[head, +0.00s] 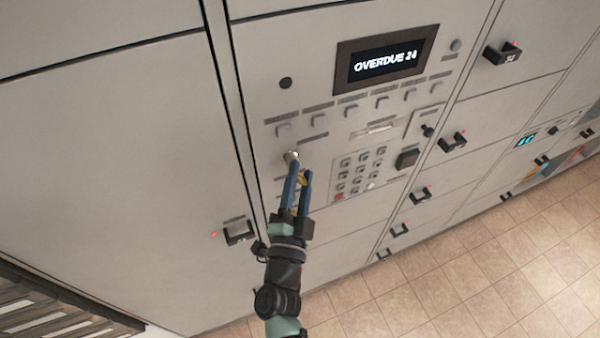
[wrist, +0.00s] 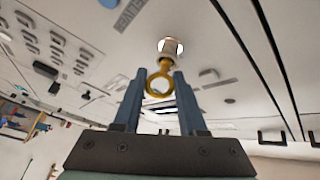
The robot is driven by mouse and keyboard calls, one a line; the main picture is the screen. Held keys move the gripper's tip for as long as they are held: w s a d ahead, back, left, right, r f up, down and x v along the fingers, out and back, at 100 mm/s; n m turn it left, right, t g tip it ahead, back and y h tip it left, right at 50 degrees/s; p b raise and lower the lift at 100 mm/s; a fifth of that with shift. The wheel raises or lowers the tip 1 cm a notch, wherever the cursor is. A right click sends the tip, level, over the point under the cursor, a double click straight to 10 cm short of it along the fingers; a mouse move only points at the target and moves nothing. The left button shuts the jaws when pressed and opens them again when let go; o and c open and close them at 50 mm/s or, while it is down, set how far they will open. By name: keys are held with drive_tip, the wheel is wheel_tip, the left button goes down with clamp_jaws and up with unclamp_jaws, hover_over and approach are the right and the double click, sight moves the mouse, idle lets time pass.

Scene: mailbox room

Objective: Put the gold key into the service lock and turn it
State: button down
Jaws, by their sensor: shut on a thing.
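The gold key (head: 302,179) is between the blue fingers of my gripper (head: 298,178), which is shut on it. In the wrist view its ring-shaped bow (wrist: 159,84) shows between the fingertips (wrist: 158,80), and its shaft points toward the lock. The service lock (head: 290,157) is a round silver cylinder on the panel's left side, just beyond the fingertips. It also shows in the wrist view (wrist: 171,46), directly ahead of the key. The key's tip is hidden at the lock, so I cannot tell how deep it sits.
The panel carries a screen (head: 386,63) reading "OVERDUE 24", a row of buttons, a keypad (head: 360,172) and a black square knob (head: 407,158). Locker doors with black handles (head: 238,232) stand on both sides. The tiled floor (head: 450,285) at lower right is clear.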

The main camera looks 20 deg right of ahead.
drive_tip(key=shift+r+m+g+p, duration=0.15)
drive_tip(key=shift+m+g+p, duration=0.55)
drive_tip(key=shift+m+p, duration=1.3)
drive_tip(key=shift+g+y+p, duration=0.3)
drive_tip(key=shift+g+y, duration=0.1)
drive_tip(key=shift+m, duration=0.3)
drive_tip(key=shift+f+b, duration=0.2)
drive_tip(key=shift+b, duration=0.3)
